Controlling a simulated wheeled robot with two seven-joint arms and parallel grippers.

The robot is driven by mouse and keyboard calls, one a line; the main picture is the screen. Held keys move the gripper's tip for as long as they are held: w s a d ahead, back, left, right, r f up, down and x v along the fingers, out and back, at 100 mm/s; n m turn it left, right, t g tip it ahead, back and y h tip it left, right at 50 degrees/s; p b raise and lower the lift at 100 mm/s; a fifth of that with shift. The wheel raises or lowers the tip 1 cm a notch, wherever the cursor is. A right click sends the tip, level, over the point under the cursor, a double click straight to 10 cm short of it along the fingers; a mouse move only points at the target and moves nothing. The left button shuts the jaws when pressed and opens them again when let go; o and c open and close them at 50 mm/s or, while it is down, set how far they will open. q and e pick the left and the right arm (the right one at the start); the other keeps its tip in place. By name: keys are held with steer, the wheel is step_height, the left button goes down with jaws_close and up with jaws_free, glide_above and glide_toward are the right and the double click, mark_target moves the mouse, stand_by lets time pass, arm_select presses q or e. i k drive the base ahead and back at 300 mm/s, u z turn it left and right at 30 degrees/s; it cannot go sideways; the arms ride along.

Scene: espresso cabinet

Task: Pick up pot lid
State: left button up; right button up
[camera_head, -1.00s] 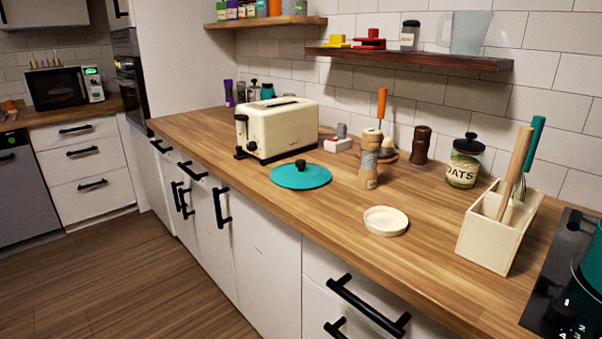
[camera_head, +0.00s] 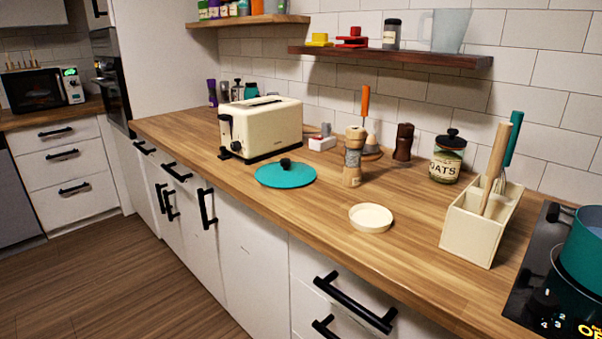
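The pot lid (camera_head: 286,176) is a round teal disc with a black knob (camera_head: 285,163) on top. It lies flat on the wooden countertop, close to the front edge, in front of the cream toaster. Neither of my grippers shows in the head view. A teal pot (camera_head: 583,252) stands on the black cooktop at the right edge, partly cut off by the picture.
The toaster (camera_head: 261,127) stands behind the lid. A wooden pepper mill (camera_head: 353,157) and a small cream dish (camera_head: 371,217) are to its right. A utensil holder (camera_head: 470,235) and an oats jar (camera_head: 447,157) are further right. A shelf (camera_head: 390,57) hangs above.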

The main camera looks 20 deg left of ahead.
mark_target(285, 173)
steer(key=z, duration=3.35)
steer(key=k, duration=2.05)
steer(key=u, duration=0.5)
